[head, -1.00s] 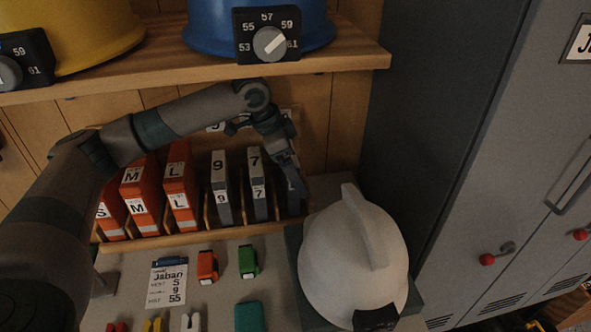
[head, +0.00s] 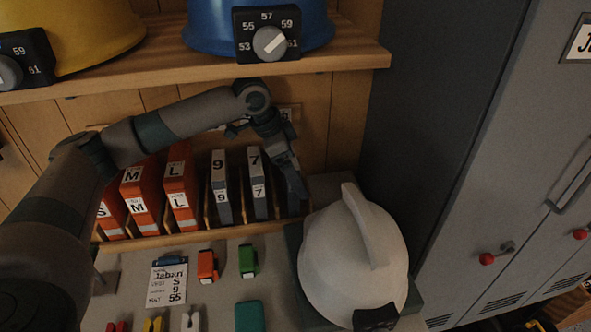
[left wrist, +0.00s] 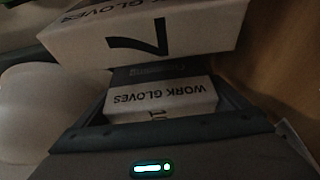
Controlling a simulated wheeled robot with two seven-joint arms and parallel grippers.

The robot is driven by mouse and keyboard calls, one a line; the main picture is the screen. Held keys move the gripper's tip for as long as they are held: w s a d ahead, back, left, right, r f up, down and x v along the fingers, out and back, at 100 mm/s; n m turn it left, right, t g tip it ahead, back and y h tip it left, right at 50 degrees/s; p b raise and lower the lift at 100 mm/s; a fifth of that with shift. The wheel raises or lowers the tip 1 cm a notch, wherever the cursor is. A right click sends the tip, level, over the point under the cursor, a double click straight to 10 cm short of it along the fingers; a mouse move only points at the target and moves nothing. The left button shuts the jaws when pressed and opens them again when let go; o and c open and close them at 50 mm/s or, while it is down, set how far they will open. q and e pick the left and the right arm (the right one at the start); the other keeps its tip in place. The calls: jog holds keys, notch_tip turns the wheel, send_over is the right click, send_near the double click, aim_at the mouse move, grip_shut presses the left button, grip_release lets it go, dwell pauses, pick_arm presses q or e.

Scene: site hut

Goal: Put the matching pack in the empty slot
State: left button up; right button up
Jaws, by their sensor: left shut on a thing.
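My left gripper (head: 291,182) reaches down at the right end of the pack rack (head: 180,238). It is shut on a grey-white work gloves pack (left wrist: 160,97), whose number is mostly hidden in the left wrist view. Beside it stands a gloves pack marked 7 (head: 257,185), also in the left wrist view (left wrist: 150,37). Left of that is a gloves pack marked 9 (head: 221,190). Orange packs marked L (head: 178,190), M (head: 140,200) and S (head: 111,215) stand further left. I cannot tell which slot is empty. My right gripper is not in view.
A white helmet (head: 345,255) sits close to the right of the rack. A card (head: 167,283) reading S, 9, 55 lies on the table with small coloured clips. The shelf (head: 345,58) above carries blue (head: 215,25) and yellow (head: 95,35) helmets. A grey locker (head: 425,130) stands right.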

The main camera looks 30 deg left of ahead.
pick_arm(q)
jog(key=shift+f, duration=0.1)
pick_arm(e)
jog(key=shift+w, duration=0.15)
pick_arm(q)
jog(key=o, duration=0.9)
jog(key=b+v, duration=0.1)
jog(key=v, duration=0.5)
jog(key=shift+s+a+r, duration=0.1)
jog(key=shift+a+r, duration=0.05)
jog(key=shift+r, duration=0.25)
jog(key=shift+r+b, duration=0.2)
jog(key=shift+b, duration=0.1)
jog(key=shift+a+r, duration=0.1)
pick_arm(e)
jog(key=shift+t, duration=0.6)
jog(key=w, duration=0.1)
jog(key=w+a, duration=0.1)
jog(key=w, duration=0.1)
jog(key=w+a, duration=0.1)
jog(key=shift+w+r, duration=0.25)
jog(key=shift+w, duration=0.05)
